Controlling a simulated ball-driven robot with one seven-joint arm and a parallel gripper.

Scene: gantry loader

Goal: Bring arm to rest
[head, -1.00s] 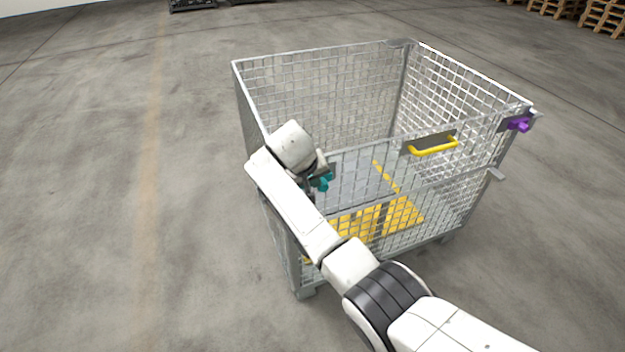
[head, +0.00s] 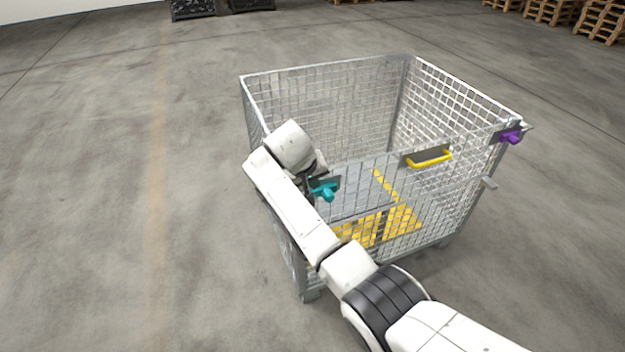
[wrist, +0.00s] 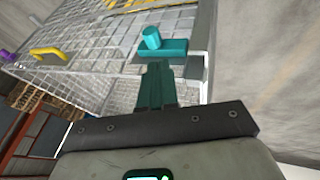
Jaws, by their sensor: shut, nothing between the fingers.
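My gripper (wrist: 157,72) is shut and empty, its dark teal fingers pressed together in the wrist view. A teal latch (wrist: 165,47) on the cage lies just beyond the fingertips; I cannot tell whether they touch. In the head view the teal latch (head: 325,191) sits at the front left of the wire cage (head: 440,190), beside my white wrist. My arm reaches along the cage's front left corner, and my fingers are mostly hidden there.
The cage's front has a yellow handle (head: 430,160) and a purple latch (head: 511,137) at its right end. Yellow panels (head: 380,228) show low in the cage. Pallets (head: 550,12) stand far back right. Open floor (head: 90,180) lies to the left.

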